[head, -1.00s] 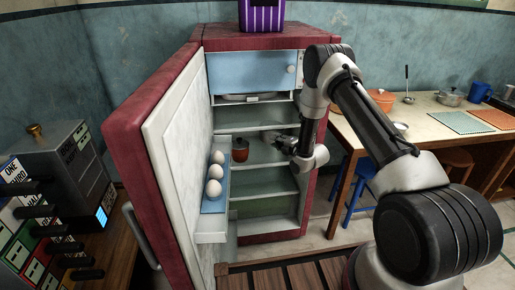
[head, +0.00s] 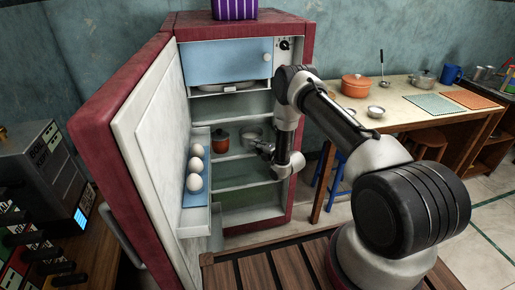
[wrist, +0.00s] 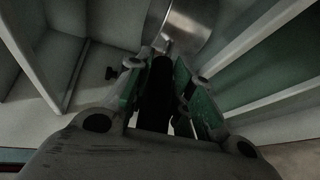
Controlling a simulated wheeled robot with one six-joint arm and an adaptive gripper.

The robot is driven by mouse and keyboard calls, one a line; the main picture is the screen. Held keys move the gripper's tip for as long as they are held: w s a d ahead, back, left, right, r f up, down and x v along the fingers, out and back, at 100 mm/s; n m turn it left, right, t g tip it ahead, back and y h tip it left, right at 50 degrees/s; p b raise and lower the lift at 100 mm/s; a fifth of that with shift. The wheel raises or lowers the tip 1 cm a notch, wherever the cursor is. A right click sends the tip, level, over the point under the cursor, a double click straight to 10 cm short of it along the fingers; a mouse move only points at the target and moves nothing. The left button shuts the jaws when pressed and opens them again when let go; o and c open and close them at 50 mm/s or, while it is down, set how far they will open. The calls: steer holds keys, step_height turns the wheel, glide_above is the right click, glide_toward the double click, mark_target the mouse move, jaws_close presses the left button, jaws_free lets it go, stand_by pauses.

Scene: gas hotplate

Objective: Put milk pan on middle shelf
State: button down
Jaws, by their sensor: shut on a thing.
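The milk pan (head: 252,132) is a small silver metal pan inside the open fridge, to the right of a brown lidded pot and at about the level of the same shelf. The wrist view shows its round metal body (wrist: 190,18) beyond my fingertips. Its dark handle (wrist: 155,95) runs back between the fingers. My gripper (head: 265,148) is shut on this handle and reaches in from the right of the fridge opening. The middle shelf (head: 235,158) lies under the pan and pot. I cannot tell whether the pan touches it.
The brown pot (head: 221,140) stands left of the pan. The fridge door (head: 150,130) is open on the left, with several eggs (head: 195,165) in its rack. A shelf above (head: 230,106) limits headroom. A table (head: 400,108) with cookware stands to the right.

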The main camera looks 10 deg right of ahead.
steer(key=c, duration=1.7)
jaws_free()
steer(key=shift+f, duration=0.15)
steer(key=o, duration=0.4)
steer(key=shift+o, duration=0.2)
